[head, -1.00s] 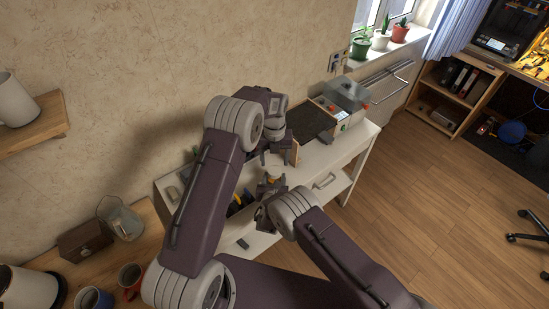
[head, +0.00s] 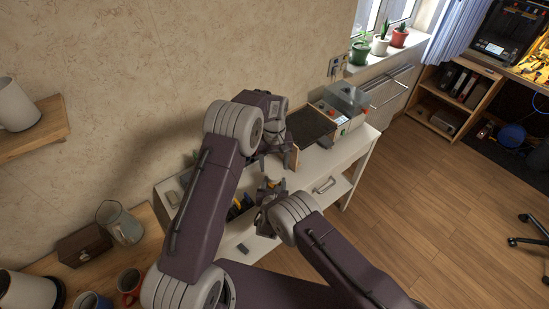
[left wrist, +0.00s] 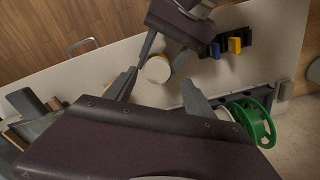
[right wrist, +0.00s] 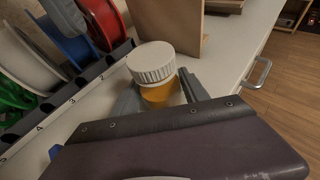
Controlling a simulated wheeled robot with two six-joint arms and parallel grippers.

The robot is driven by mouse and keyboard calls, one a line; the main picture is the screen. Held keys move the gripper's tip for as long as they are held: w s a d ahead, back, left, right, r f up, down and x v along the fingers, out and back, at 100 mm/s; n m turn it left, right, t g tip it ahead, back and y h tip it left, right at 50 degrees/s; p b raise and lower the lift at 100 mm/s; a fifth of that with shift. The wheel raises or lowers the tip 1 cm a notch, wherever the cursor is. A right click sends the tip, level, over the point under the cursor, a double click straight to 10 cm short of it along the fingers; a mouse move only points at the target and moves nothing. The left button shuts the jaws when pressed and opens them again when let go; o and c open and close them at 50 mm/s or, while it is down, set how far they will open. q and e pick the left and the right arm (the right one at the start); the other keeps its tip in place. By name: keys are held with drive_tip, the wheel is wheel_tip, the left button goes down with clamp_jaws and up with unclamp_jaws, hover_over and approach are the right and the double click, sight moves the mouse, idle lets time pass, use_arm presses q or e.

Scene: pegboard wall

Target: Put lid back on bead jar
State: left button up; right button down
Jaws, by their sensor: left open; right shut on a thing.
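The bead jar shows in the right wrist view as an amber body (right wrist: 160,92) with a ribbed white lid (right wrist: 151,62) on top, looking roughly level. Whether the lid is fully seated I cannot tell. My right gripper (right wrist: 160,100) is shut around the jar body, below the lid. In the left wrist view the lid's pale round top (left wrist: 157,69) lies between and beyond the fingertips of my left gripper (left wrist: 160,84), which is open and apart from it. In the head view my left gripper (head: 277,156) is behind my right gripper (head: 267,194); the arms hide much there.
Red (right wrist: 103,22), blue (right wrist: 70,45) and green spools stand in a dark rack beside the jar. An upright brown panel (right wrist: 172,22) is behind it. A drawer handle (head: 325,185) sticks out of the white bench (head: 335,158).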

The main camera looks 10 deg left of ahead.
sight(274, 175)
use_arm(q)
drive_tip(key=n, duration=0.6)
drive_tip(key=shift+r+n, duration=0.2)
drive_tip(key=shift+n, duration=0.1)
drive_tip(key=n, duration=0.3)
drive_tip(key=shift+r+n, duration=0.1)
drive_tip(key=shift+n, duration=0.2)
drive_tip(key=n, duration=0.5)
drive_tip(key=shift+r, duration=0.25)
drive_tip(key=n, duration=0.3)
drive_tip(key=shift+r+n, duration=0.25)
drive_tip(key=shift+n, duration=0.15)
drive_tip(key=shift+w+r+n, duration=0.25)
drive_tip(key=shift+r+n, duration=0.05)
drive_tip(key=shift+r, duration=0.2)
drive_tip(key=shift+f, duration=4.05)
